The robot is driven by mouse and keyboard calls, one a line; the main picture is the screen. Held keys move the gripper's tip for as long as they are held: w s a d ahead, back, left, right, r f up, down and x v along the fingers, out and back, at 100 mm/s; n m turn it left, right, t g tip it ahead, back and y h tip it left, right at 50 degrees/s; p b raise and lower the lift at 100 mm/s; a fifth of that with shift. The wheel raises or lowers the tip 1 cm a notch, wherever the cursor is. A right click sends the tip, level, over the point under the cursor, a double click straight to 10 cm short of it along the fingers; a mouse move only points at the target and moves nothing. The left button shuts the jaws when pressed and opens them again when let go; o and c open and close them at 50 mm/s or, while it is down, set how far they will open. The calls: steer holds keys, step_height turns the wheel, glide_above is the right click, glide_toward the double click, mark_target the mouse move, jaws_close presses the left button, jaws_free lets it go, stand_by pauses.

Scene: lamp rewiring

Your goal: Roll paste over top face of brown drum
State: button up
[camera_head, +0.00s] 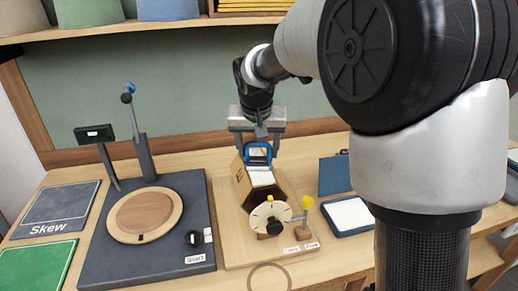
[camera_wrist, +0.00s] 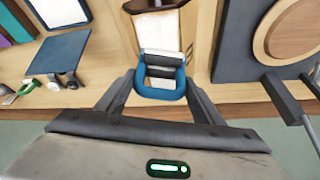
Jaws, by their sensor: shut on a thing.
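The brown drum (camera_head: 277,184) lies on a wooden base on the bench, with a pale dial on its near end. White covers much of its top face, and the drum also shows in the wrist view (camera_wrist: 195,28). My gripper (camera_head: 257,148) is shut on the blue handle of a paste roller (camera_head: 258,151), above the drum's far end. In the wrist view the roller (camera_wrist: 160,92) sits between the fingers of my gripper (camera_wrist: 158,88), its white cylinder over the drum's top face. I cannot tell whether the cylinder touches the face.
A blue tray (camera_head: 348,216) with a white inside lies right of the drum, its blue panel (camera_head: 333,175) behind. A dark turntable unit (camera_head: 107,266) with a wooden disc and post stands left. A yellow-topped crank (camera_head: 307,203) sticks up beside the dial (camera_head: 258,223). A shelf (camera_head: 120,30) runs above.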

steer(key=shift+w+a+p, duration=0.15)
steer(key=shift+w+p, duration=0.2)
steer(key=shift+w, duration=0.4)
steer(key=shift+w+a+p, duration=0.15)
steer(key=shift+w+p, duration=0.15)
steer(key=shift+w, duration=0.45)
steer(key=shift+w+a+p, duration=0.1)
steer(key=shift+w+p, duration=0.2)
steer(key=shift+w, duration=0.1)
steer(key=shift+w+a+p, duration=0.25)
steer(key=shift+w+p, duration=0.6)
steer(key=shift+w, duration=0.45)
steer(key=shift+w+a+p, duration=0.25)
steer(key=shift+w+p, duration=0.55)
steer(key=shift+w, duration=0.45)
steer(key=shift+w+a, duration=0.1)
steer(key=shift+w, duration=0.4)
steer(key=shift+r+p, duration=2.3)
steer(key=shift+r, duration=0.7)
steer(key=shift+r, duration=0.1)
step_height(320, 180, up, 3)
steer(key=shift+f+p, duration=0.1)
steer(key=shift+p, duration=0.95)
